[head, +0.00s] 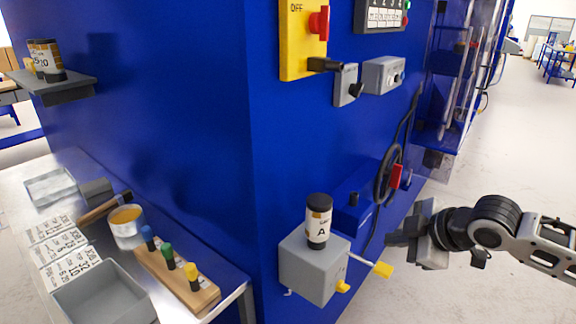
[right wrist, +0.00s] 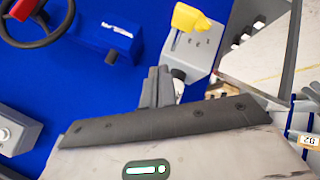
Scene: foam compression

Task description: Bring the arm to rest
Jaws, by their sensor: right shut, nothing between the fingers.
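My right gripper (head: 398,238) comes in from the right in the head view. Its fingers are shut and empty, in front of the blue cabinet (head: 190,120), to the right of a grey box with yellow levers (head: 305,268). A black canister marked A (head: 318,222) stands upright on that box. In the right wrist view the shut fingers (right wrist: 160,85) point toward the blue panel, and the grey box's yellow lever (right wrist: 190,18) shows just beyond them. My left gripper is in neither view.
A handwheel with a red handle (head: 388,175) is on the cabinet above the gripper. A table at lower left holds a grey tray (head: 72,300), a wooden block with coloured pegs (head: 180,280) and a tin (head: 126,232). Open floor lies at right (head: 520,140).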

